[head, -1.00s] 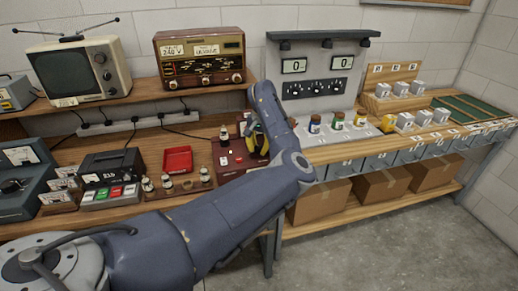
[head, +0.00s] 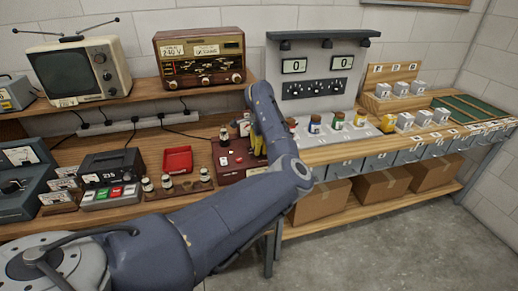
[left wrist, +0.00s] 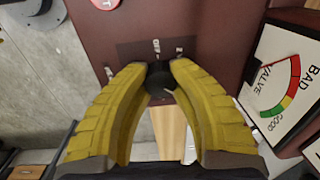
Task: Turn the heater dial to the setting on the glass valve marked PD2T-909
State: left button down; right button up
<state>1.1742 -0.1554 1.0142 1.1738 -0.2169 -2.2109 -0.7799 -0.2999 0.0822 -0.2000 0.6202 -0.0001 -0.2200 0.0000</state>
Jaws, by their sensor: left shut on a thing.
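The valve tester is a dark red box (head: 232,175) on the bench in the head view, partly hidden by my left arm. My left gripper (head: 258,146) is over its right part. In the left wrist view its yellow fingers (left wrist: 158,78) are shut on a small black dial (left wrist: 160,84) on the dark red panel. Another valve (head: 224,134) stands on the tester. My right gripper is not in view.
A red tray (head: 178,160) and a black device with coloured buttons (head: 115,165) lie left of the tester. A radio (head: 200,57) and a television (head: 80,68) stand on the shelf above.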

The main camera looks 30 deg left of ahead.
pick_arm(q)
jog(key=shift+s+a+f+m, duration=0.1)
jog(key=shift+m, duration=0.45)
jog(key=shift+s+f+m, duration=0.1)
jog(key=shift+m, duration=0.45)
jog(key=c, duration=1.3)
grip_release()
jog(key=shift+s+a+r, duration=0.1)
jog(key=shift+a, duration=0.05)
jog(key=o, duration=0.3)
jog(key=shift+w+r, duration=0.2)
jog(key=shift+r, duration=0.3)
notch_tip(320, 180, up, 11)
jog(key=shift+s+d, duration=0.3)
jog(key=shift+s, duration=0.05)
